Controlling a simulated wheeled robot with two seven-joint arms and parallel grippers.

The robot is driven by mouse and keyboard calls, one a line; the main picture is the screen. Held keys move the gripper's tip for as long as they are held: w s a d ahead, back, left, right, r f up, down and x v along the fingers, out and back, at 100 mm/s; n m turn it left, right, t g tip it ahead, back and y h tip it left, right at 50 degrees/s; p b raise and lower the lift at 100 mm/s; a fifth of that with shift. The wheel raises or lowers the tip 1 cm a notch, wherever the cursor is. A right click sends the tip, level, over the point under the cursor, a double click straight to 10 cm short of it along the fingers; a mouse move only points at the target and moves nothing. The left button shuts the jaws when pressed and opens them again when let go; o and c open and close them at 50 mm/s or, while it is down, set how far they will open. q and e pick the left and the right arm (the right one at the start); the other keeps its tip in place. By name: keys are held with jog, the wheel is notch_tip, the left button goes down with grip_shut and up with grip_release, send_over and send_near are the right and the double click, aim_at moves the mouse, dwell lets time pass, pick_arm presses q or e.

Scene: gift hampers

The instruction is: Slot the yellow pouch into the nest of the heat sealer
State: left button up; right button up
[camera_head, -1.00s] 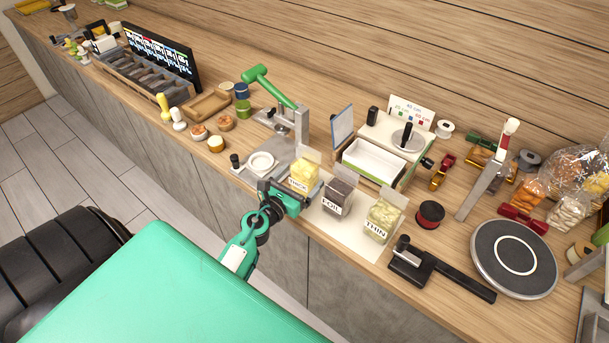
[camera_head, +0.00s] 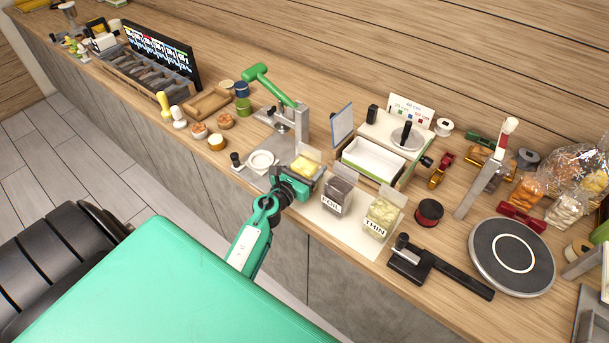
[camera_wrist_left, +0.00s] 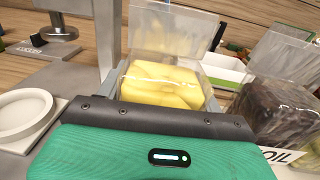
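The yellow pouch (camera_head: 306,164), a clear pouch with yellow contents, stands upright on the pale mat at the counter's front edge. It also shows in the left wrist view (camera_wrist_left: 160,82). My left gripper (camera_head: 304,176) is level in front of it, its fingers spread on either side of the pouch, and its palm hides the lower front. I see no sign that the fingers squeeze it. I cannot tell for sure which device is the heat sealer; a box with a white open recess (camera_head: 377,158) and a raised blue panel stands behind the pouches. My right gripper is out of view.
A dark FOIL pouch (camera_head: 338,195) and a pale THIN pouch (camera_head: 382,217) stand close to the right. A green-handled press (camera_head: 301,122) stands behind left, with a white round dish (camera_head: 262,161). A black long-handled tool (camera_head: 440,270) and a round turntable (camera_head: 513,257) are farther right.

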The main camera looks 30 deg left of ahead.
pick_arm(q)
jog(key=shift+c, duration=1.3)
jog(key=shift+r, duration=0.1)
notch_tip(320, 180, up, 12)
jog(key=p, duration=0.8)
jog(key=shift+f, duration=0.25)
jog(key=shift+r+p, duration=0.95)
jog(key=shift+r, duration=2.2)
jog(key=s+d+f+m+g+h+b, duration=0.1)
jog(key=s+d+f+m+h+b, duration=0.1)
jog(key=s+d+m+h+b, duration=0.1)
jog(key=s+d+f+m+g+h+b, duration=0.1)
jog(key=s+d+h+b, duration=0.4)
jog(key=d, duration=0.7)
notch_tip(320, 180, down, 2)
jog(key=s+m+b, duration=0.1)
jog(key=s+b, duration=0.1)
jog(key=b, duration=0.2)
jog(key=shift+s+m+h, duration=0.2)
jog(key=shift+m+h, duration=0.2)
jog(key=shift+a+f, duration=0.1)
